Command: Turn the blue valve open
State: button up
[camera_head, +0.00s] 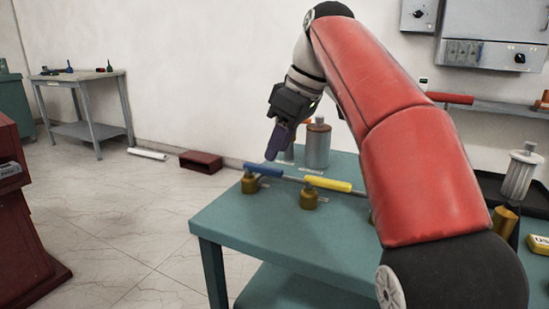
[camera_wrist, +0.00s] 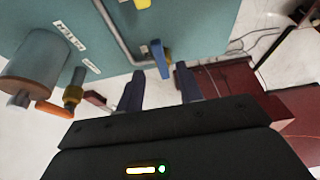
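The blue valve handle (camera_head: 264,170) sits on a brass body (camera_head: 249,185) at the left corner of the teal table. The handle lies roughly level and points right along a grey pipe. My gripper (camera_head: 273,155) is just above the handle with its fingers pointing down. In the wrist view, my gripper (camera_wrist: 161,73) is open, and the blue handle (camera_wrist: 160,56) shows between its two fingertips, with a gap on each side. I cannot tell how far the fingers are above the handle. In the head view the fingers overlap, so their opening is hidden.
A yellow valve handle (camera_head: 328,184) is close by on the right. A grey cylinder (camera_head: 317,147) stands behind, and an orange handle (camera_wrist: 54,110) shows beside it in the wrist view. A dark red box (camera_head: 201,161) lies on the floor.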

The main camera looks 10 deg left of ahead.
aim_at(270, 168)
jog(key=shift+x, duration=2)
jog(key=shift+c, duration=0.3)
grip_shut()
